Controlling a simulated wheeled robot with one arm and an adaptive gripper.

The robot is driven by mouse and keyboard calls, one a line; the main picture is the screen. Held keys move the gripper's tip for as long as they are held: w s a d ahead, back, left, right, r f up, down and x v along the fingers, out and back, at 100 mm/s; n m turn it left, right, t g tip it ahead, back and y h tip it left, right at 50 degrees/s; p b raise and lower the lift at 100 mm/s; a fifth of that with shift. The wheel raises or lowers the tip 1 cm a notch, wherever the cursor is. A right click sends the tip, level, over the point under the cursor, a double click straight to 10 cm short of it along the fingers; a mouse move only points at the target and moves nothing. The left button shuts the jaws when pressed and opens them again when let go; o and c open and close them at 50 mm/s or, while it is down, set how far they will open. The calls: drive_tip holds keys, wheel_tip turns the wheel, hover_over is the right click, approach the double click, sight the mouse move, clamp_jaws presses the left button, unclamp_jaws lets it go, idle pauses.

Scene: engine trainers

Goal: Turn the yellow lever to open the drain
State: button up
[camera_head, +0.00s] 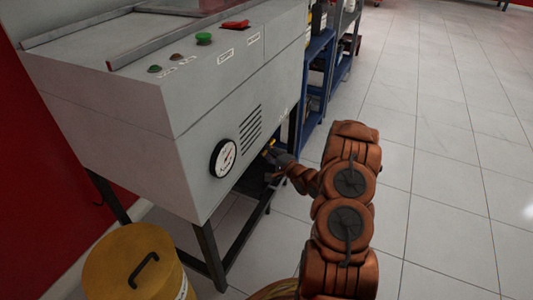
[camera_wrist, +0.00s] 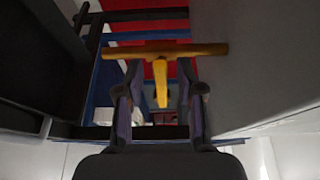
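The yellow lever (camera_head: 268,149) shows as a small yellow piece at the right side of the grey machine, low, just beyond the gauge. In the wrist view the yellow lever (camera_wrist: 160,82) is a narrow piece pointing toward me from a wider yellow crossbar (camera_wrist: 190,49). My gripper (camera_wrist: 160,92) is open, with one finger on each side of the narrow piece. Gaps show between it and both fingers. In the head view my gripper (camera_head: 274,163) is beside the machine at the lever, partly in shadow and partly hidden by my wrist.
The grey machine (camera_head: 190,131) stands on dark legs, with a round gauge (camera_head: 223,158) and a vent on its front. A yellow drum (camera_head: 128,262) stands in front at lower left. Blue shelving (camera_head: 318,62) is behind. Tiled floor to the right is clear.

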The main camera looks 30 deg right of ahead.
drive_tip(key=shift+w, duration=0.2)
clamp_jaws()
idle(0.6)
